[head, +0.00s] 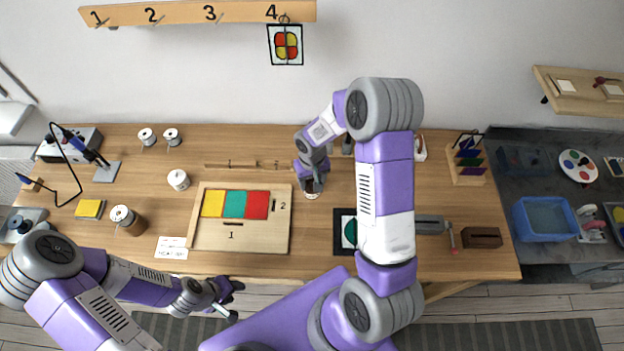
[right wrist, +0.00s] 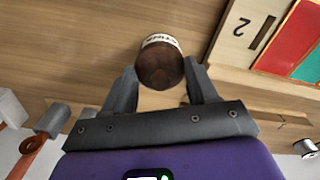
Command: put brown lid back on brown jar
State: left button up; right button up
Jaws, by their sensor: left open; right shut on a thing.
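My right gripper (right wrist: 162,88) is shut on the round dark brown lid (right wrist: 158,70), with a finger on each side of it. A white label band with print (right wrist: 160,40) shows just past the lid, on the brown jar. In the head view the jar (head: 312,194) stands on the table right of the wooden board, directly under my right gripper (head: 312,180). The lid is at the jar's top; I cannot tell whether it is seated or slightly above. Most of the jar is hidden. My left gripper (head: 228,300) is open and empty before the table's front edge.
The wooden board (head: 240,242) with yellow, teal and red pieces lies left of the jar. A black-framed panel (head: 342,240) lies to its front right, partly behind my right arm. A brown container with a spool (head: 128,222) stands at left. A wooden strip (head: 240,165) lies behind.

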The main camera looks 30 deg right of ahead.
jog(key=shift+f, duration=0.2)
jog(key=o, duration=1.3)
jog(key=shift+o, duration=0.2)
jog(key=shift+r, duration=0.15)
jog(key=shift+r+p, duration=2.1)
jog(key=shift+r, duration=1.35)
jog(key=shift+f, duration=0.1)
